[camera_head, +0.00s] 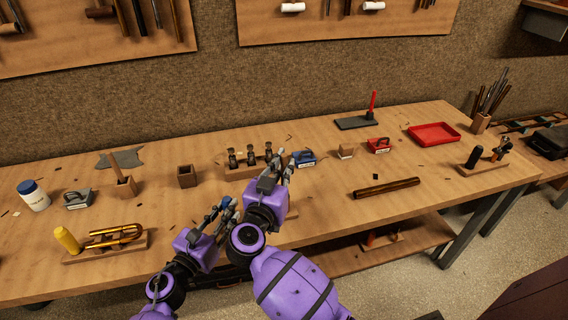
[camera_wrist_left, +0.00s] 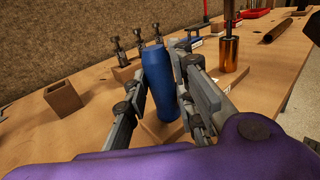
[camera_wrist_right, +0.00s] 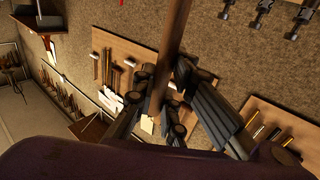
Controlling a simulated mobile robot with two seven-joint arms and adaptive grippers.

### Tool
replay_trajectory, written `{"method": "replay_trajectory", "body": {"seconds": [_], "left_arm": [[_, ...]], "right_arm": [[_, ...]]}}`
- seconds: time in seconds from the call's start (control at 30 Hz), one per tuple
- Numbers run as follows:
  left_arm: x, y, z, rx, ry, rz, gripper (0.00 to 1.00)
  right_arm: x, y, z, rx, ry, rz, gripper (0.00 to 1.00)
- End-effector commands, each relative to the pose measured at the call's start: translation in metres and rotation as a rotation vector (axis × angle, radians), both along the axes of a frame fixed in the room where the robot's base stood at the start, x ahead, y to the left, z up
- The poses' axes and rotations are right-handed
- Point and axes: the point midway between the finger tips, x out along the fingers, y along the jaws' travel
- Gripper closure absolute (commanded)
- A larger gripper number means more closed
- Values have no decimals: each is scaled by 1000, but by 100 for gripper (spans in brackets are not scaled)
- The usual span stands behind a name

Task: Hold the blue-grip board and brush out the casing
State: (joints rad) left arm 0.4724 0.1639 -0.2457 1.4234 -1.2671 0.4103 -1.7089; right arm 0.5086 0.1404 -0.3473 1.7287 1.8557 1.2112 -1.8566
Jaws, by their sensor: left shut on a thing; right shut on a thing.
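The blue grip (camera_head: 226,204) of the board stands upright between the fingers of my left gripper (camera_head: 222,216), which is shut on it. The left wrist view shows the blue grip (camera_wrist_left: 160,84) close up. Just right of it stands a shiny copper-coloured casing (camera_wrist_left: 231,52), with a brown handle (camera_wrist_left: 231,10) rising from its top. My right gripper (camera_head: 274,180) is shut on that thin brown brush handle, which runs between its fingers in the right wrist view (camera_wrist_right: 168,55). In the head view my right gripper hides the casing. The bristles are out of sight.
A block (camera_head: 236,172) with several valves stands behind my grippers. A wooden cup (camera_head: 187,177), a yellow-grip board (camera_head: 76,256), a brown tube (camera_head: 387,188) and a red tray (camera_head: 433,140) are spread along the bench.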

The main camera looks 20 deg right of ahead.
Motion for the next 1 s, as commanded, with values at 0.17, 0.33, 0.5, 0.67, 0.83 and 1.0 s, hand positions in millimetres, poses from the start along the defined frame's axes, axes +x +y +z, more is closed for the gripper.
{"method": "replay_trajectory", "body": {"seconds": [0.17,0.33,0.5,0.67,0.83,1.0], "left_arm": [[0,0,0,-1,-1,0,100],[0,0,0,-1,-1,0,100],[0,0,0,-1,-1,0,100],[0,0,0,0,0,0,100],[0,0,0,0,0,0,100],[0,0,0,0,0,0,100]], "right_arm": [[0,0,-3,1,2,0,100],[0,0,-3,1,1,0,100],[0,0,-3,1,1,0,100],[0,0,0,1,-1,0,100],[0,0,8,2,-2,1,100],[0,0,15,1,-2,1,100]]}}
